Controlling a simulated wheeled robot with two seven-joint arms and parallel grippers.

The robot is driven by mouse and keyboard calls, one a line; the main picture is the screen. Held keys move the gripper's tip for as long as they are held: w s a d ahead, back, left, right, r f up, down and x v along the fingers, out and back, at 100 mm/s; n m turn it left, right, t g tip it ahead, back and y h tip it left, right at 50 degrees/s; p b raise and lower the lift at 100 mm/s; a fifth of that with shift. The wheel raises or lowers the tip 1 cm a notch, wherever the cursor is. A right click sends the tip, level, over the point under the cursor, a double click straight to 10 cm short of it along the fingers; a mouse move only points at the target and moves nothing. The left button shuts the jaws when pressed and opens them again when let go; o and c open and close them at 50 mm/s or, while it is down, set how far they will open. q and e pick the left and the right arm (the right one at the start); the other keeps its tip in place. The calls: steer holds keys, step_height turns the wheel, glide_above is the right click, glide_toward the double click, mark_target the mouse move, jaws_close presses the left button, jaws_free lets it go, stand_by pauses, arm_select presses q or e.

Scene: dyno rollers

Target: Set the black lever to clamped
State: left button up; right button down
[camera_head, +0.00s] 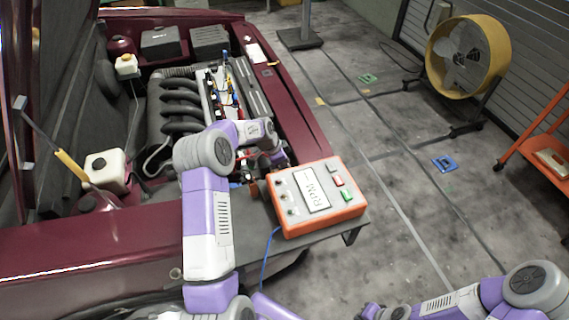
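I cannot make out a black lever for certain in the head view; the area under my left wrist is partly hidden. My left arm reaches up over the car's front edge and bends right. Its gripper (275,157) is over the engine bay's right side, just behind the orange and white RPM box (315,197). Its fingers are small and partly covered, so their opening is unclear. Small red and dark parts (241,178) sit just below that wrist. My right gripper (374,312) is at the bottom edge, partly cut off, away from the car.
The RPM box stands on a dark shelf (345,228) at the car's front corner, with a blue cable (267,255) hanging down. The maroon car's (90,245) bonnet is open over the engine (180,110). A yellow fan (468,55) and orange cart (540,125) stand right. The floor between is mostly clear.

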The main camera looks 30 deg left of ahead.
arm_select(q)
jaws_close()
steer(key=shift+w+d+g+y+p, duration=0.2)
steer(key=shift+g+y+p, duration=0.3)
steer(key=shift+g+p, duration=0.15)
steer(key=shift+w+d+f+g+y+p, duration=0.25)
steer(key=shift+g+y+p, duration=0.35)
steer(key=shift+g+y, duration=0.15)
steer(key=shift+w+f+g+y, duration=0.15)
steer(key=shift+f+g+y, duration=0.1)
steer(key=shift+g+y, duration=0.3)
steer(key=shift+d+f+g+y, duration=0.1)
steer(key=shift+f+g+y, duration=0.2)
steer(key=shift+g+y, duration=0.45)
